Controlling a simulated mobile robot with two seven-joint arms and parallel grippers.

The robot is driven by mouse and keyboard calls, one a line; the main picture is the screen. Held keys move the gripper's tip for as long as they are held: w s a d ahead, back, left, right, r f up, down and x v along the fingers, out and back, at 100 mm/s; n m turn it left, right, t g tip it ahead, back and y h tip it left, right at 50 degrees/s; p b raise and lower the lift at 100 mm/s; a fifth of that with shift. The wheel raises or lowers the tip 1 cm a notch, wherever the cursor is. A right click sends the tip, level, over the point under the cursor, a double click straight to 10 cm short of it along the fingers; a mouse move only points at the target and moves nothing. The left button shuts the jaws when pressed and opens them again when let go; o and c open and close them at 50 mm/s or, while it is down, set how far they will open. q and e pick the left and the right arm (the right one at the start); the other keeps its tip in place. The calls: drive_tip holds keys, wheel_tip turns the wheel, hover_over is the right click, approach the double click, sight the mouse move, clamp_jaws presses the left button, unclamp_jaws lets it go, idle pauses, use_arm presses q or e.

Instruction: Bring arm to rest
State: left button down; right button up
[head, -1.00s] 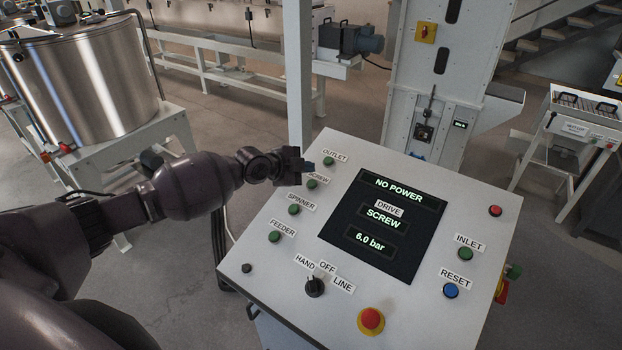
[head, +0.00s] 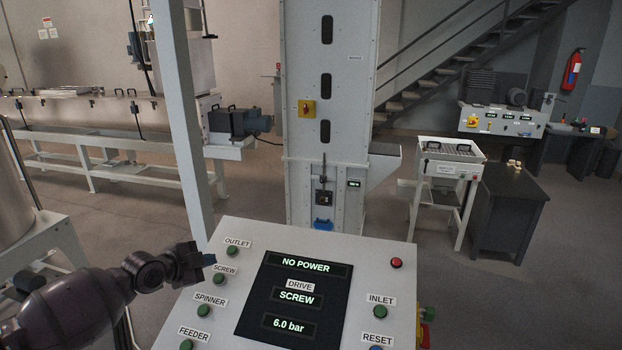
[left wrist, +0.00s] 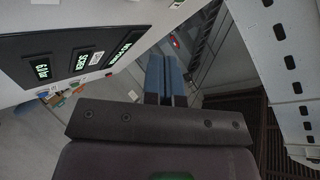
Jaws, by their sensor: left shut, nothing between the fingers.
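My left arm comes in from the lower left in the head view. Its gripper (head: 208,260) is over the upper left edge of the control panel (head: 230,330), near the OUTLET and SCREW buttons. In the left wrist view the two blue fingers (left wrist: 164,76) are together with nothing between them. The panel's screen (head: 292,300) reads NO POWER, DRIVE SCREW and 6.0 bar; the screen also shows in the left wrist view (left wrist: 70,52). I cannot tell whether the gripper touches the panel. My right gripper is not in view.
A grey post (head: 180,120) rises just behind the panel's left side. A tall white cabinet (head: 330,90) stands beyond the panel. A steel tank (head: 12,195) is at the left edge. A white stand (head: 450,165) and a dark cabinet (head: 508,215) are at right, with open floor around.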

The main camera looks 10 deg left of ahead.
use_arm(q)
drive_tip(key=d+r+n+t, duration=0.1)
drive_tip(key=d+r+n, duration=0.2)
drive_tip(key=s+d+f+n, duration=0.1)
drive_tip(key=s+f+n, duration=0.1)
drive_tip(key=s, duration=0.3)
drive_tip(key=s+d+f+n+t+y, duration=0.1)
drive_tip(key=s+d+f+n, duration=0.1)
drive_tip(key=s+f, duration=0.2)
drive_tip(key=s+d+f+n+t+y, duration=0.1)
drive_tip(key=s+f+n, duration=0.1)
drive_tip(key=s, duration=0.3)
drive_tip(key=shift+s+d+f+n, duration=0.2)
drive_tip(key=shift+s+f+n, duration=0.2)
drive_tip(key=shift+f, duration=0.3)
drive_tip(key=s+a+f+n+g+y, duration=0.1)
drive_tip(key=s+f+n+y, duration=0.1)
drive_tip(key=s+f, duration=0.3)
drive_tip(key=s+a+f+n+g+y, duration=0.1)
drive_tip(key=s+f, duration=0.5)
drive_tip(key=s, duration=0.8)
drive_tip(key=shift+a+f+n+y, duration=0.15)
drive_tip(key=shift+a+n+y, duration=0.3)
drive_tip(key=shift+n, duration=0.55)
drive_tip(key=shift+d, duration=0.1)
